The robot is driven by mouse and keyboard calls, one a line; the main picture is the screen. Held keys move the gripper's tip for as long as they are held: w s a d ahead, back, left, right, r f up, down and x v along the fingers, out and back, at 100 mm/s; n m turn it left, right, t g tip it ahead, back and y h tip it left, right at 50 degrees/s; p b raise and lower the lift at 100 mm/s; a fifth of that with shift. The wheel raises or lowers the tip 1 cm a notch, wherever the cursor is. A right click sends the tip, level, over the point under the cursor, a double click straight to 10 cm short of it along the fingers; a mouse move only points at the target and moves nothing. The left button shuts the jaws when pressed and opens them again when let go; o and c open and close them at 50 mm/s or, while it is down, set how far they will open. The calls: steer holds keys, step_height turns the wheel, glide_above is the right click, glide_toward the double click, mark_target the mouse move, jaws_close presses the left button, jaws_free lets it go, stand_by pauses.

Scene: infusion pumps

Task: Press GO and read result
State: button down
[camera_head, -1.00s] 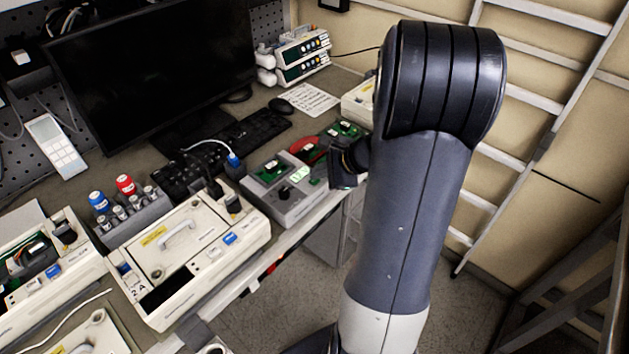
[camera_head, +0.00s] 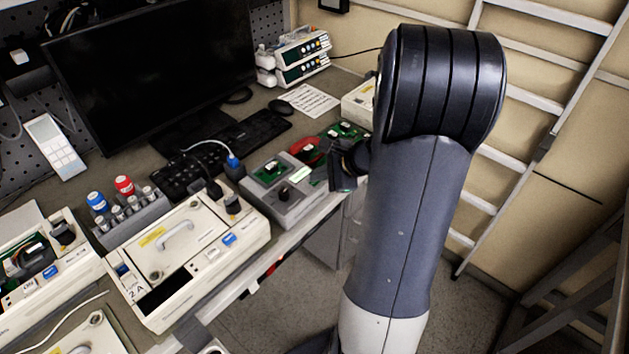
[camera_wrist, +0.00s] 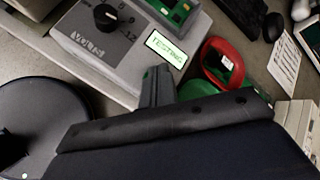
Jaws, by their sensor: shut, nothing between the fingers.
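The grey tester box (camera_head: 285,208) stands at the front edge of the bench with a green circuit board (camera_head: 270,172) on top. In the wrist view the tester (camera_wrist: 110,50) has a black knob (camera_wrist: 107,17) and a lit display (camera_wrist: 166,48) that appears to read "TESTING". My gripper (camera_head: 342,180) is at the tester's right end in the head view. In the wrist view my gripper (camera_wrist: 157,86) is shut and empty, its fingertips at the box just below the display. I cannot see the GO button; the fingers may cover it. Contact cannot be told.
A keyboard (camera_head: 225,150) and monitor (camera_head: 150,70) are behind. The floor in front is clear.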

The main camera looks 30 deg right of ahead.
mark_target(319, 185)
stand_by(0.3)
steer(key=shift+r+p, duration=0.65)
steer(key=shift+r, duration=0.15)
step_height(319, 185, up, 5)
steer(key=p, duration=0.4)
steer(key=shift+s+a, duration=0.1)
stand_by(0.6)
